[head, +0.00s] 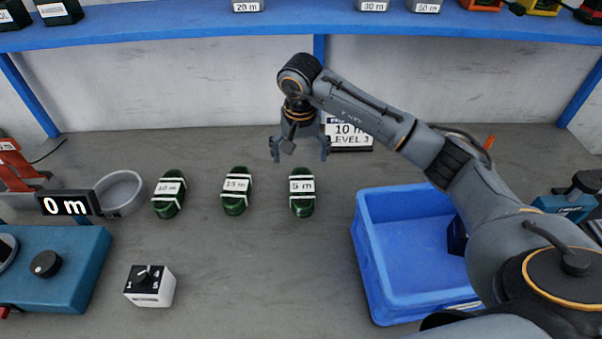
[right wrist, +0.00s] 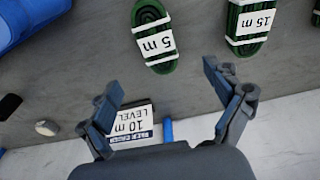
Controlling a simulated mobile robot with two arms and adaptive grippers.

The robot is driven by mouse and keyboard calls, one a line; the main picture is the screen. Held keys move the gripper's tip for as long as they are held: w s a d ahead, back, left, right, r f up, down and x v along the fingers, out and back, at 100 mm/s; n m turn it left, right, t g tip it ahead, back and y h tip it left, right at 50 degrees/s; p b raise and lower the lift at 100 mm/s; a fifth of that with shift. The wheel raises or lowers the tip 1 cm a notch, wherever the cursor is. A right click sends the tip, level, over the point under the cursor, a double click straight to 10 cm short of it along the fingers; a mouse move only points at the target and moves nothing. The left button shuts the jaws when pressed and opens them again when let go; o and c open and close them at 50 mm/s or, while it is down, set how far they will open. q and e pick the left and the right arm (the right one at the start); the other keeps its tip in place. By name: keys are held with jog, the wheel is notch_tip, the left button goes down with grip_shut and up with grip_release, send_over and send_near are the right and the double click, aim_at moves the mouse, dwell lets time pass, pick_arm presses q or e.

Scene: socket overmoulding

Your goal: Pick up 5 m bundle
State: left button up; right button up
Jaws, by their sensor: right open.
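The 5 m bundle (head: 302,194) is a dark green coil with white ties and a "5 m" label, lying on the grey table left of the blue bin. It also shows in the right wrist view (right wrist: 155,42), at the top middle. My right gripper (head: 300,156) is open and empty, above the table and behind the 5 m bundle. In the right wrist view its spread fingers (right wrist: 165,90) are apart from the bundle, with nothing between them but table and the sign beyond. My left gripper is not in view.
The 15 m bundle (head: 235,190) and another green bundle (head: 168,195) lie to the left. A blue bin (head: 385,287) stands at the right. A "10 m LEVEL" sign (head: 349,136) stands behind my gripper. A selector box (head: 150,286) sits at front left. A blue shelf (head: 200,30) runs above.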

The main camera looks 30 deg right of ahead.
notch_tip(320, 180, down, 3)
jog(key=p, duration=0.1)
send_over(302, 186)
jog(key=f, duration=0.4)
jog(key=shift+s+a+f, duration=0.15)
jog(key=shift+a+f, duration=0.15)
jog(key=shift+f, duration=0.1)
jog(key=shift+d+f, duration=0.1)
jog(key=shift+f, duration=0.45)
jog(key=f, duration=0.1)
jog(key=f+p, duration=0.1)
jog(key=f, duration=0.2)
jog(key=shift+w+d+f+p, duration=0.15)
jog(key=shift+w+d+p, duration=0.1)
jog(key=shift+p, duration=0.1)
jog(key=shift+f, duration=0.15)
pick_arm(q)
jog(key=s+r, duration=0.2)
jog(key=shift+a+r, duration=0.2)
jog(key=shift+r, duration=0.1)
pick_arm(e)
jog(key=c, duration=1.3)
